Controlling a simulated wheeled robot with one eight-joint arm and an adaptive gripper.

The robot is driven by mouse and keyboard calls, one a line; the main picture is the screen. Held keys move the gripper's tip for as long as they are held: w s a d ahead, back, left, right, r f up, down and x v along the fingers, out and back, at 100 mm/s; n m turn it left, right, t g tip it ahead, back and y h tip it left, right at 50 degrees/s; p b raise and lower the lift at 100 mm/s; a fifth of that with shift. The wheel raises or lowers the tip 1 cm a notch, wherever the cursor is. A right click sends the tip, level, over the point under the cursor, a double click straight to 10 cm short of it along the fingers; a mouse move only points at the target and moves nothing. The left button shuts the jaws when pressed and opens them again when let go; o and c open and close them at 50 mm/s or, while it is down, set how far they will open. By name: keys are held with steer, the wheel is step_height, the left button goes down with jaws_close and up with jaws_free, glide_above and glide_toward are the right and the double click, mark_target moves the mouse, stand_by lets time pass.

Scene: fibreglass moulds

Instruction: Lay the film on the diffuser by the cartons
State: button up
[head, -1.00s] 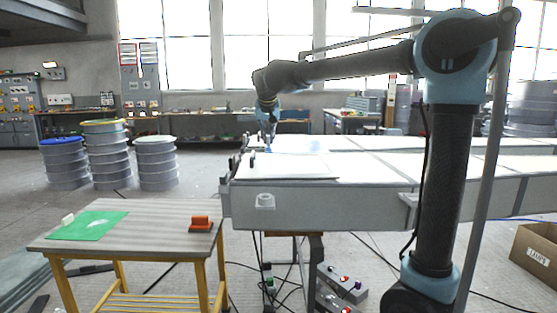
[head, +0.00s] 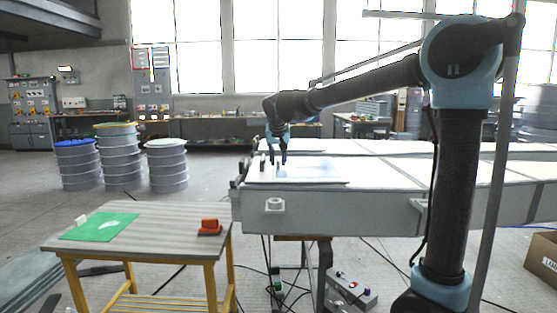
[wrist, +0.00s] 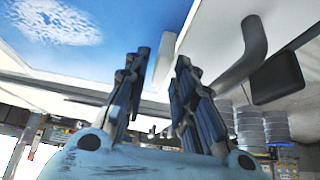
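My gripper (head: 278,160) hangs over the left end of a long white worktop. In the wrist view its two fingers (wrist: 158,65) are apart, and a pale upright piece shows beyond the gap; I see nothing clearly held. A thin, pale, glossy sheet (head: 318,172), perhaps the film, lies on the worktop just right of and below the gripper. A blue surface with a white cloudy patch (wrist: 65,25) fills the upper left of the wrist view; I cannot tell whether it is the film. A brown carton (head: 543,258) is cut off at the right edge. I cannot identify the diffuser.
Cables and a control box (head: 350,287) lie on the floor.

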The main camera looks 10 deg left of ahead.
stand_by(0.3)
steer(key=v, duration=1.2)
